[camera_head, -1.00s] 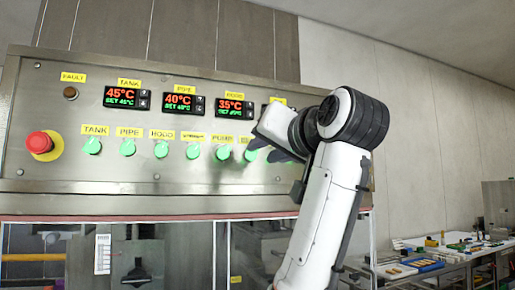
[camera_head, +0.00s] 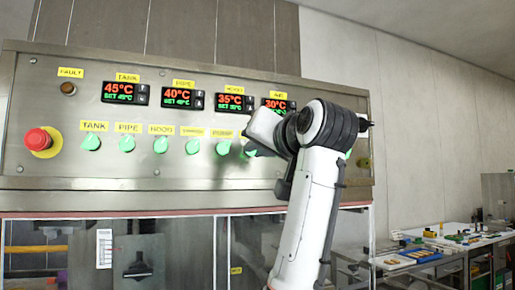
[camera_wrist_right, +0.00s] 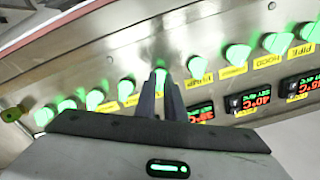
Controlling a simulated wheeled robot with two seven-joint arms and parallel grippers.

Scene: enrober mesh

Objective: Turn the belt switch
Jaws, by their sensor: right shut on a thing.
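The control panel (camera_head: 110,180) carries a row of green switch knobs under yellow labels. My right gripper (camera_wrist_right: 167,82) is at the green knob just beyond the PUMP switch (camera_head: 223,147), the place of the belt switch (camera_wrist_right: 160,76). Its two dark fingers are shut on this knob, seen between the fingertips in the right wrist view. In the head view my right gripper (camera_head: 252,146) and wrist cover most of that knob. Its label is hidden, and I cannot tell how far the knob is turned. My left gripper is not in view.
Other knobs sit close on both sides, such as the HOOD knob (camera_head: 160,145). A red emergency button (camera_head: 38,140) is at the panel's left. Temperature displays (camera_head: 183,97) run above the knobs. A table with tools (camera_head: 430,250) stands at the far right.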

